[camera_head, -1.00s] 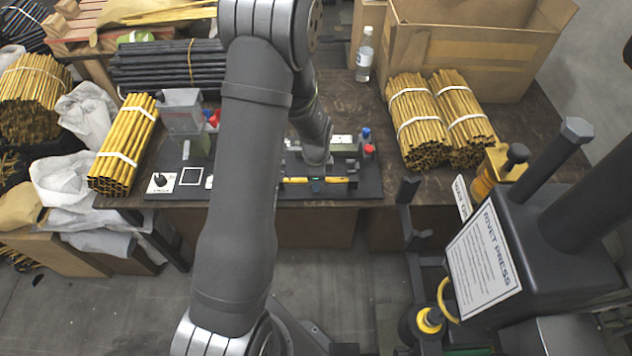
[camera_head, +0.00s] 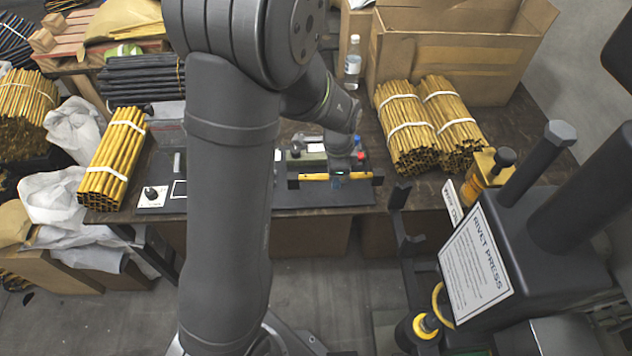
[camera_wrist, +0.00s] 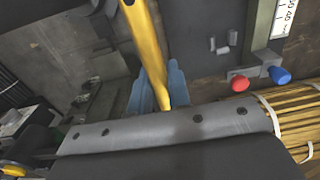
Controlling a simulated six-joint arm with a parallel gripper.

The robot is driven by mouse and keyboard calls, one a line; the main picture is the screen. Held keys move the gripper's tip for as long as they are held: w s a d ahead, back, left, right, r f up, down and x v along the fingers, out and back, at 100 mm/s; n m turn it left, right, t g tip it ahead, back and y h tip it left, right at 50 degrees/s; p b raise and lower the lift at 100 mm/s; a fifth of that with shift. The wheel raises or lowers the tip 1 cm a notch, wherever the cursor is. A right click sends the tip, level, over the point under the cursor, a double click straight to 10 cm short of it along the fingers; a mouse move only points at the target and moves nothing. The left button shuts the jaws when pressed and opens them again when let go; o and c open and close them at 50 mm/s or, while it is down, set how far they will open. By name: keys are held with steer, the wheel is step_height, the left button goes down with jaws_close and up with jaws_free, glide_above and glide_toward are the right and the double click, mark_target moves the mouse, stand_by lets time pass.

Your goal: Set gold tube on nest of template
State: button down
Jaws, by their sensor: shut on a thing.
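My gripper (camera_head: 338,174) is shut on a gold tube (camera_head: 314,177) and holds it level, left to right, over the front of the bench. In the wrist view the gold tube (camera_wrist: 150,45) runs between the two blue fingers (camera_wrist: 160,92). A dark plate (camera_head: 245,199) lies along the bench front, partly hidden by my arm. Behind the tube stands a green block with red and blue knobs. In the wrist view the red knob (camera_wrist: 238,84) and blue knob (camera_wrist: 280,75) sit beside two small grey posts (camera_wrist: 225,43). I cannot tell which part is the template's nest.
Bundles of gold tubes lie on the bench at right (camera_head: 407,130) and left (camera_head: 115,160). A bottle (camera_head: 352,62) and cardboard box (camera_head: 450,60) stand behind. The rivet press (camera_head: 520,240) rises at front right. My arm hides the bench middle.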

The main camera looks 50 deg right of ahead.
step_height(320, 180, up, 5)
glide_above(307, 171)
steer(key=s+a, duration=0.2)
steer(key=s, duration=0.1)
steer(key=f, duration=1.1)
steer(key=w+f, duration=0.1)
steer(key=f, duration=0.5)
steer(key=shift+f, duration=0.1)
steer(key=shift+f, duration=0.1)
steer(key=c, duration=1.4)
jaws_free()
steer(key=shift+o, duration=0.2)
step_height(307, 171, up, 12)
